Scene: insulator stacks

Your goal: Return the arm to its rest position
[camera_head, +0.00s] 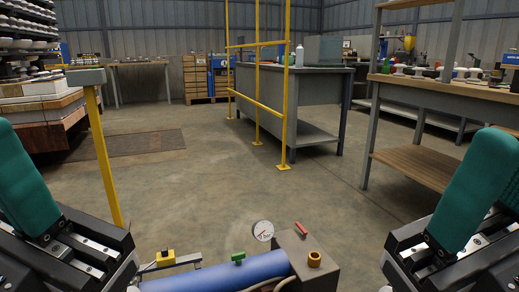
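My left gripper (24,185) is at the lower left, with a teal finger pad on a black and grey mechanism. The pad leans up and to the left and is partly cut off by the picture edge. My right gripper (474,190) is at the lower right, with a similar teal pad leaning up and to the right. Part of another teal piece shows behind it at the right edge. The gap between the fingers of either gripper cannot be made out. No held object is visible.
A blue cylinder (225,272) with a gauge (263,230) and a brown box (305,262) lies low between the grippers. A yellow railing (257,100), a grey bench (300,108) and a wooden-topped workbench (440,88) stand ahead. Insulator stacks (28,42) are at left. Middle floor is clear.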

